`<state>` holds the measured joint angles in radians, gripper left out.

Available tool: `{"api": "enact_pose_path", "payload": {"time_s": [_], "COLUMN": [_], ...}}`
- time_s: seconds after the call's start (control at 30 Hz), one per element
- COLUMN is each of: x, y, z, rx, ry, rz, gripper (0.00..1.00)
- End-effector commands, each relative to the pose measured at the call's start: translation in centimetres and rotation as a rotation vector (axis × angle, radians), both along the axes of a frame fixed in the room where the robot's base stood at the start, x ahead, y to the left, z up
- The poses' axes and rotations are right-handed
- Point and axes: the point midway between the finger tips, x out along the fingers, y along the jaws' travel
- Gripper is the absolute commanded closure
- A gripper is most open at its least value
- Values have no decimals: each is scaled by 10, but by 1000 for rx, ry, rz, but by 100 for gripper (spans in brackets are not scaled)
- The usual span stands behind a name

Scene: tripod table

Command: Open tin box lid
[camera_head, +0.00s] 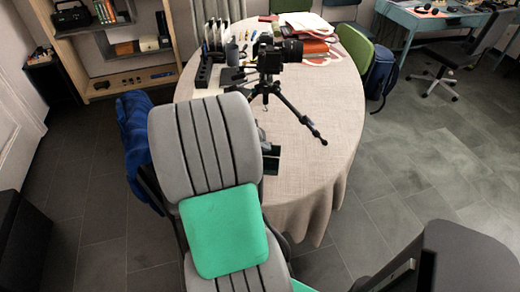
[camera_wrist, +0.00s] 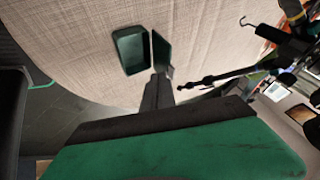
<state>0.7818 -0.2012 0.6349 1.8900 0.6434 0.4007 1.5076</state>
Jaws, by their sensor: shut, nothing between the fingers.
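The dark green tin box (camera_wrist: 131,50) lies on the table near its edge. In the wrist view I see into its hollow inside. Its dark green lid (camera_wrist: 159,50) stands tilted along the box's right side, swung away from the opening.
A black camera on a tripod (camera_head: 270,85) stands on the cloth-covered table (camera_head: 335,100), behind the box. Books and small items crowd the far end. The table's right side has bare cloth.

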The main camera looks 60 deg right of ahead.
Motion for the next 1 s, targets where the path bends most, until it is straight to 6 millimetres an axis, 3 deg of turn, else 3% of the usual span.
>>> {"api": "enact_pose_path", "payload": {"time_s": [0.47,0.7,1.0], "x": [4,10,10], "y": [-9,-25,-27], "z": [2,0,5], "rx": [12,103,103], "ry": [5,37,38], "rz": [0,1,1], "gripper": [100,100,100]}}
